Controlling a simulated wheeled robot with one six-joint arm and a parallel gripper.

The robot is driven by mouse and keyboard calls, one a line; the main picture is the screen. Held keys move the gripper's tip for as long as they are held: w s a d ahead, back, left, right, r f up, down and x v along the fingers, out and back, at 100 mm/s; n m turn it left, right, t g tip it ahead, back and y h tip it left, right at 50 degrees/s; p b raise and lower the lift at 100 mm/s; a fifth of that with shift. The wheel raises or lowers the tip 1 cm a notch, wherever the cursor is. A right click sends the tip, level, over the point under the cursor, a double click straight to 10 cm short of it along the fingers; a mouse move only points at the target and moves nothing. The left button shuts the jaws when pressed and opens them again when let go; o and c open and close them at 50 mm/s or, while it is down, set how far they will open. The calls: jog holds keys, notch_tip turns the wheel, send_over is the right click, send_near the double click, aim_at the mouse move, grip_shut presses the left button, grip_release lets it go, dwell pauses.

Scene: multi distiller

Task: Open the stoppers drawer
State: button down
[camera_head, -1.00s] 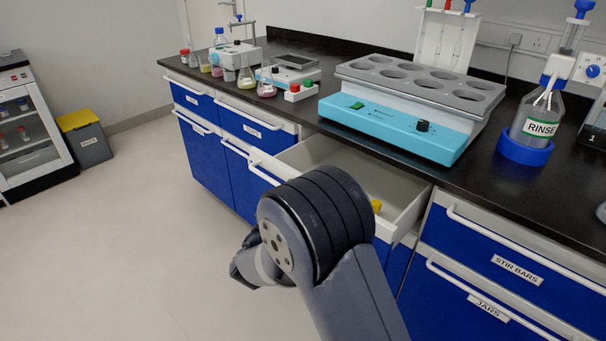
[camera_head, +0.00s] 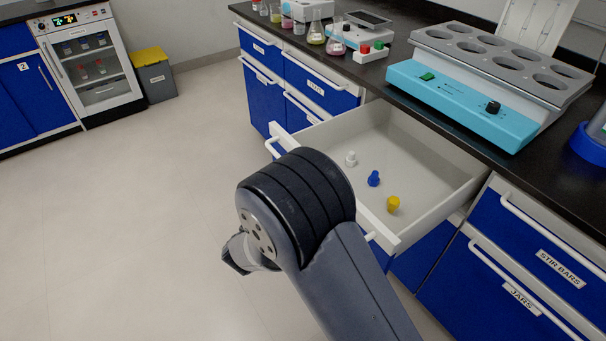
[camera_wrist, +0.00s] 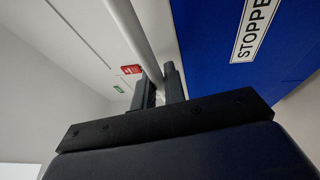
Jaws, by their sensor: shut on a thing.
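The stoppers drawer (camera_head: 420,168) is pulled well out from under the black counter in the head view. A white stopper (camera_head: 351,159), a blue stopper (camera_head: 374,178) and a yellow stopper (camera_head: 393,204) stand inside it. In the wrist view its blue front (camera_wrist: 220,45) carries a label (camera_wrist: 254,30) reading "STOPPE", cut off by the picture edge. My gripper (camera_wrist: 162,84) is shut on the white bar handle (camera_wrist: 132,30) beside that front. In the head view my arm hides the gripper and most of the drawer front.
A teal heating block (camera_head: 460,105) stands on the counter above the drawer. Closed drawers labelled stir bars (camera_head: 562,268) and jars (camera_head: 522,300) are at right. A grey bin with a yellow lid (camera_head: 155,80) stands far left. The floor (camera_head: 130,220) at left is clear.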

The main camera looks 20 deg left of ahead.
jog(key=c, duration=1.5)
grip_release()
jog(key=v, duration=1)
jog(key=shift+s+a+f+p, duration=0.1)
jog(key=shift+s+p, duration=0.25)
jog(key=shift+p, duration=0.05)
jog(key=shift+w, duration=0.1)
jog(key=b+x, duration=0.1)
jog(key=x, duration=1)
jog(key=shift+f, duration=0.1)
